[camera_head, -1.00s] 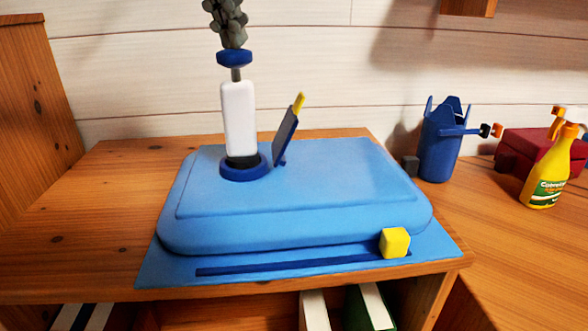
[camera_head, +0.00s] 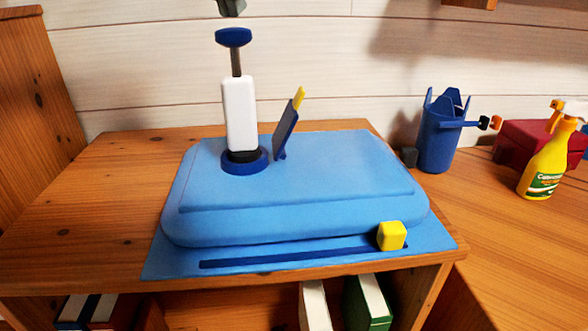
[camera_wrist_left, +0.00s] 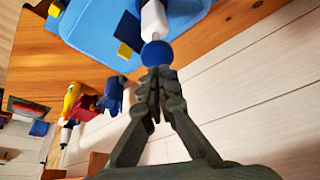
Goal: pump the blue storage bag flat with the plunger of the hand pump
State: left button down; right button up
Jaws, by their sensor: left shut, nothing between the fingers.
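The blue storage bag (camera_head: 300,190) lies puffed up on the wooden table. It also shows in the left wrist view (camera_wrist_left: 95,25). The white hand pump (camera_head: 239,115) stands upright on a dark blue ring valve on top of the bag. Its blue plunger knob (camera_head: 233,37) is raised, with a length of grey rod showing. The knob shows in the left wrist view (camera_wrist_left: 157,53) just beyond my fingertips. My left gripper (camera_head: 231,8) is shut and empty, a small gap above the knob, mostly cut off by the top edge. My right gripper is not in view.
A blue flap with a yellow tip (camera_head: 287,125) stands tilted beside the pump. A yellow block (camera_head: 391,236) sits at the bag's front seal strip. A blue holder (camera_head: 439,140), a yellow spray bottle (camera_head: 546,165) and a red box (camera_head: 515,146) stand at the right.

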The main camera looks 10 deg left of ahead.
aim_at(229, 28)
pick_arm(q)
jog(key=shift+f+b, duration=1.35)
jog(key=shift+f, duration=1)
notch_tip(229, 28, up, 3)
jog(key=p, duration=0.3)
jog(key=shift+r, duration=0.9)
notch_tip(229, 28, up, 6)
